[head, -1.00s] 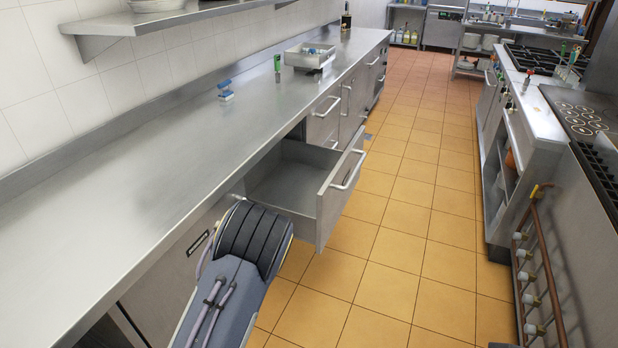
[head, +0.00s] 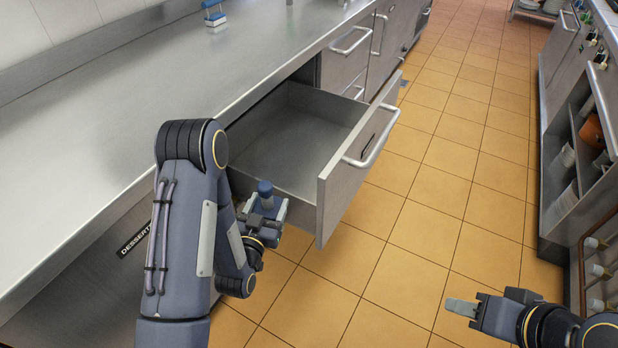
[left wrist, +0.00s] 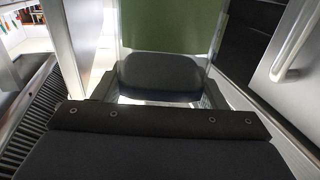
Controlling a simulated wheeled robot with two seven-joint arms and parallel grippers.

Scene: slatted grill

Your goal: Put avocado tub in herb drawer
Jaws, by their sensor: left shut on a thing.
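The pulled-out drawer (head: 290,140) stands open under the steel counter, and its visible inside is empty. The dark label on its front cannot be read, so I cannot confirm it is the herb drawer. My left gripper (head: 270,208) is just outside the drawer's near side, close to its front panel. It is shut on a green, clear-edged thing, apparently the avocado tub (left wrist: 170,25), seen close up in the left wrist view. In the head view the tub cannot be made out clearly. My right gripper (head: 463,307) is over the floor at the lower right, with its jaw gap unclear.
The counter (head: 110,130) is mostly bare, with a blue-handled item (head: 214,16) at the back. A cabinet front marked DESSERTS (head: 135,238) is at the lower left. Open tiled floor (head: 430,190) lies between the drawer and the shelf unit (head: 570,160) on the right.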

